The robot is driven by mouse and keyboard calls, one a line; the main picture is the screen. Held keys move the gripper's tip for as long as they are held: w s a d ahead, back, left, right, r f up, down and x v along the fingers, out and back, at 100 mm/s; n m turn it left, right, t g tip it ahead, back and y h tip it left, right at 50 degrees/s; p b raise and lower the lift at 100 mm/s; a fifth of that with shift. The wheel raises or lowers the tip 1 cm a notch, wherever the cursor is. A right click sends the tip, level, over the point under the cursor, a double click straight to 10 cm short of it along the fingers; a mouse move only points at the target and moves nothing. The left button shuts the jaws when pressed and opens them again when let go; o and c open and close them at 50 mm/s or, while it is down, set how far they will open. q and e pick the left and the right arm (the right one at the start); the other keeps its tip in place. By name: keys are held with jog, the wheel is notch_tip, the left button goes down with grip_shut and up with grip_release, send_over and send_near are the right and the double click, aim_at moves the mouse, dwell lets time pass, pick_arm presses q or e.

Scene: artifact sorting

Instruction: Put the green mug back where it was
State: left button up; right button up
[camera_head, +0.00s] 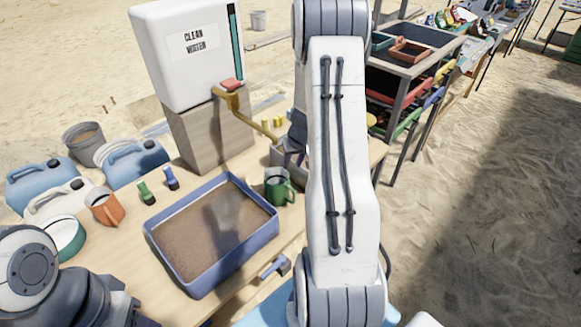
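The green mug (277,187) stands upright on the wooden table, just off the right corner of the blue tray of brown soil or water. Its handle points right. My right arm's white link crosses the middle of the view. A dark part that looks like my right gripper (295,138) shows at the left edge of that link, just behind and above the mug. The link hides most of it, so its fingers cannot be made out. My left arm shows at the lower left; its gripper is not in view.
The blue tray (151,233) fills the table's middle. The white water tank (185,75) stands behind on a block, its brass tap (250,121) reaching toward the mug. An orange mug (105,208), a green-white bowl (63,238), brushes (171,178) and jerrycans (135,163) crowd the left.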

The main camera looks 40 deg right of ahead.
jog(key=s+a+r+n+g+y, duration=0.1)
jog(key=a+r+n, duration=0.3)
jog(key=a, duration=0.9)
jog(key=s+a+r+n+y, duration=0.1)
jog(key=a+r+n+y, duration=0.1)
jog(key=a+r, duration=0.8)
jog(key=s+a+n+g, duration=0.25)
jog(key=s+a, duration=0.55)
jog(key=a, duration=0.5)
jog(key=s+a+r+n, duration=0.1)
jog(key=s+n, duration=0.1)
jog(key=s, duration=0.5)
jog(key=s+a+n, duration=0.2)
jog(key=s, duration=0.4)
jog(key=shift+s+a+r+h, duration=0.3)
jog(key=shift+s+r+h, duration=0.05)
jog(key=shift+r+h, duration=0.05)
